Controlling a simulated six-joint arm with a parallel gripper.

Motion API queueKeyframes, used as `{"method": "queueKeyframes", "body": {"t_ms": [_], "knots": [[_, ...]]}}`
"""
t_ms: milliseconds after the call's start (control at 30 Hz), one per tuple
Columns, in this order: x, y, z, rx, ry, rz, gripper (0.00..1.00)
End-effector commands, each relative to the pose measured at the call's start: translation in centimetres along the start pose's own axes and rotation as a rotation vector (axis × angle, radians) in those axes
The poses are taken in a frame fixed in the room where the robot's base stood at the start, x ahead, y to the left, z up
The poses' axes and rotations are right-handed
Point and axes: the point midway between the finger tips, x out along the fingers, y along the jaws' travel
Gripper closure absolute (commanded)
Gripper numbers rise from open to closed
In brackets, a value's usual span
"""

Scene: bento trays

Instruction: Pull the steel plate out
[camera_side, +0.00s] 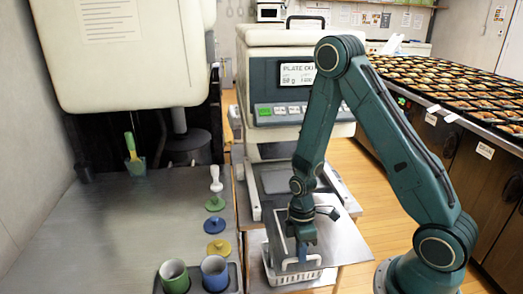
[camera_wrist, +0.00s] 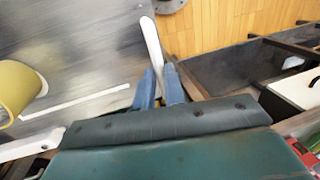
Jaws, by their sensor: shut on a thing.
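The steel plate (camera_side: 340,243) is a flat grey sheet in front of the weighing machine, whose display reads "PLATE OUT". In the wrist view a broad grey metal surface (camera_wrist: 75,45), which looks like the plate, fills the upper left. My gripper (camera_side: 302,262) points down at the plate's front left part, above a white basket. In the wrist view my gripper's blue fingers (camera_wrist: 160,88) are shut on a narrow white bar (camera_wrist: 152,42) along the edge of the metal, seemingly the plate's handle. The exact contact is small and partly hidden by the fingers.
The white basket (camera_side: 298,277) sits just below my gripper. The weighing machine (camera_side: 290,85) stands behind. On the left counter (camera_side: 105,235) are a green cup (camera_side: 174,277), a blue cup (camera_side: 215,273) and coloured discs. Bento trays (camera_side: 450,88) fill the right conveyor.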

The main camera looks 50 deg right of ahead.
Motion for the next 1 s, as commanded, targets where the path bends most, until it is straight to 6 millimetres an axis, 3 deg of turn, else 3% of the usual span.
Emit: {"method": "queueKeyframes", "body": {"t_ms": [367,400,500,1000], "knots": [[0.07,-0.52,-0.07,-0.001,0.004,0.004,1.0],[0.06,-0.51,-0.07,-0.001,0.004,0.004,0.83],[0.06,-0.5,-0.05,-0.001,0.003,0.004,0.67],[-0.47,-0.44,-0.04,0.0,0.003,0.005,0.67]]}}
